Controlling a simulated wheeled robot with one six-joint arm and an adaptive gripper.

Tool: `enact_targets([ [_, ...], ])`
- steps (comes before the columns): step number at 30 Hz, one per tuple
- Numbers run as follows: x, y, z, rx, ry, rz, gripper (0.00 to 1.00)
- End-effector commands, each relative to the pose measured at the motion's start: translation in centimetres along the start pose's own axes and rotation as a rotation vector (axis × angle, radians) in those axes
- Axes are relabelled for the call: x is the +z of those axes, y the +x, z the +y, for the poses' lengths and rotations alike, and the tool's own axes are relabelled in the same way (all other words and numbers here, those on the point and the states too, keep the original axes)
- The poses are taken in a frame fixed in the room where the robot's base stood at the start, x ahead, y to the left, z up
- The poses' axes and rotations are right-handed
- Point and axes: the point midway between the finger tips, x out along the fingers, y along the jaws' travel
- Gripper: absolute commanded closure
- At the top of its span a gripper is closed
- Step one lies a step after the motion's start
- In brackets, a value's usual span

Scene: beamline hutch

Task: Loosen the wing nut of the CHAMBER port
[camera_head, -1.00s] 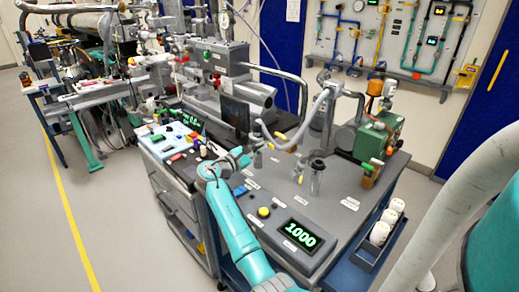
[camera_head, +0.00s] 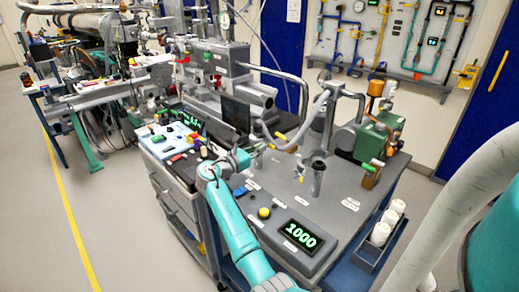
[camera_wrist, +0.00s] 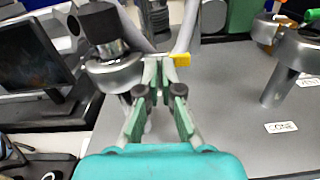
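My gripper (camera_wrist: 159,72) has two green fingers pointing away from the wrist camera, with a gap between their tips. It is close to a metal pipe fitting (camera_wrist: 112,72) with a round flange and a dark upper part, and to a small yellow handle (camera_wrist: 182,59) just beyond the fingertips. I cannot tell whether the fingers touch anything. In the head view, my gripper is small and partly hidden among the pipework above the grey bench top (camera_head: 335,212).
A dark monitor (camera_wrist: 30,58) stands left of the gripper. A display reading 1000 (camera_head: 300,236) is at the bench front. A green pump unit (camera_head: 380,135) is at the back right.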

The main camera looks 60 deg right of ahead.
Motion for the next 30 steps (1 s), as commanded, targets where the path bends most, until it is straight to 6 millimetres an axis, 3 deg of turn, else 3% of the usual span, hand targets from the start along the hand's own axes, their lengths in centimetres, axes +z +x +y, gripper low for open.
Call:
enact_targets([
  [11,-0.01,0.12,0.04,0.001,-0.002,0.001,1.00],
  [12,0.00,0.13,0.04,0.001,-0.002,0.001,0.87],
  [14,0.00,0.12,0.03,0.001,-0.002,0.000,0.72],
  [30,0.00,0.04,0.00,0.000,0.012,0.000,0.71],
])
